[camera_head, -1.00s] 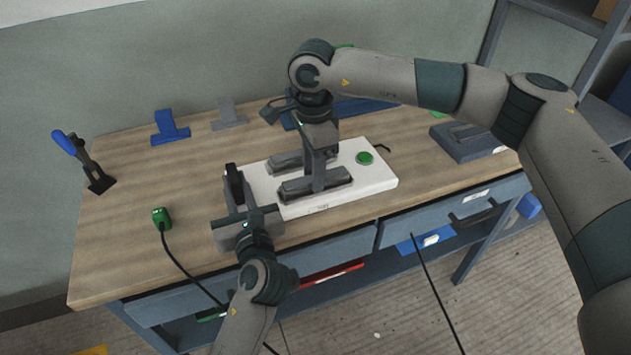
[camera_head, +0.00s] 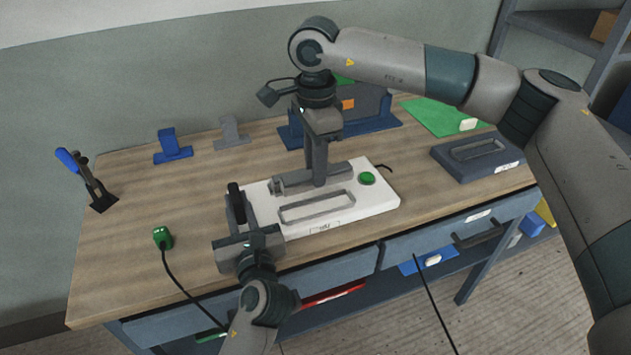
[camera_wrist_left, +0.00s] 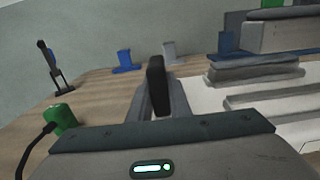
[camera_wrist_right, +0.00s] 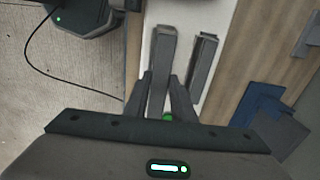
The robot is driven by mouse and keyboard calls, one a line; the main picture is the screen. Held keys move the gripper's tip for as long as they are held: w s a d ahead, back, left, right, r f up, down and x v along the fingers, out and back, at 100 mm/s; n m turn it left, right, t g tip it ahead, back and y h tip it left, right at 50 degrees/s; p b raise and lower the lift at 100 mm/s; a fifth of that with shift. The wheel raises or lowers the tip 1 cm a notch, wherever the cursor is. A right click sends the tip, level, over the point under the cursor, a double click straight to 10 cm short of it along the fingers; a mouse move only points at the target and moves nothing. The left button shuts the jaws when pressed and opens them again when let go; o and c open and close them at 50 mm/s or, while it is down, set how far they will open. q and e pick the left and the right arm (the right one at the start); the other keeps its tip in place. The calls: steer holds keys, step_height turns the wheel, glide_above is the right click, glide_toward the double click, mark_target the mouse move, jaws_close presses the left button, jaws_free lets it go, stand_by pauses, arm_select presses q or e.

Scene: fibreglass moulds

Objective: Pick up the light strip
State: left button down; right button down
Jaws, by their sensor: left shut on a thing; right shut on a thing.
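My right gripper (camera_head: 320,180) is shut on a grey strip (camera_head: 343,176), which I take to be the light strip. It holds it above the white board (camera_head: 378,203). The strip also shows between the fingers in the right wrist view (camera_wrist_right: 160,65). A hollow grey frame (camera_head: 317,208) lies on the board in front of it, its slot empty. A second frame (camera_wrist_right: 203,65) lies beside the strip in the right wrist view. My left gripper (camera_head: 240,222) is shut on an upright black piece (camera_wrist_left: 157,85) at the board's left end. Whether that piece is fixed to the board cannot be told.
A green button (camera_head: 367,178) is on the board's right part. A green block with a cable (camera_head: 162,238) lies at left, near a blue-handled tool (camera_head: 75,165). Blue (camera_head: 170,147) and grey (camera_head: 232,133) stands are behind. A dark slotted block (camera_head: 478,155) is at right.

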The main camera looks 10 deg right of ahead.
steer(key=shift+r, duration=1.45)
arm_select(q)
steer(key=c, duration=1.6)
jaws_free()
steer(key=shift+o, duration=0.2)
steer(key=v, duration=1.2)
steer(key=shift+s, duration=0.1)
arm_select(e)
steer(key=shift+s, duration=0.15)
